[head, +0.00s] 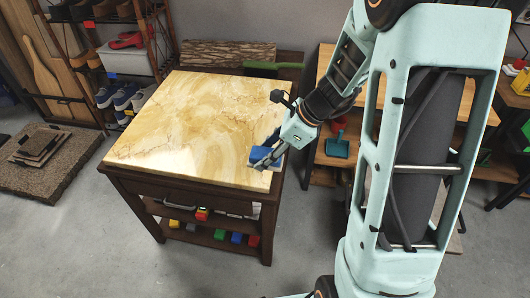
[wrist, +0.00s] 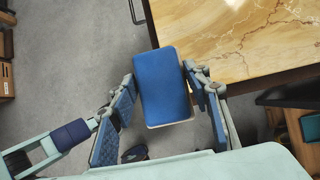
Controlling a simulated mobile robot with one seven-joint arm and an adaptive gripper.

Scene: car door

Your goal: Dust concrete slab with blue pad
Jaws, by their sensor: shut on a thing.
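The blue pad (wrist: 164,82) is held between the two fingers of my gripper (wrist: 162,95) in the wrist view. In the head view my gripper (head: 268,158) is shut on the pad near the front right corner of a yellow marble-topped table (head: 190,125). In the wrist view the pad's edge overlaps the table's edge in the picture; I cannot tell if they touch. A rough, speckled brown slab (head: 78,158) lies on the floor at the left and may be the concrete slab. Small stacked boards (head: 40,146) lie on it.
A shoe rack (head: 120,60) stands behind the slab. Coloured blocks (head: 220,235) sit on the table's lower shelf. A green-handled brush (head: 270,67) lies behind the table. A wooden workbench (head: 340,90) is at the right. Grey floor (head: 90,235) at front left is clear.

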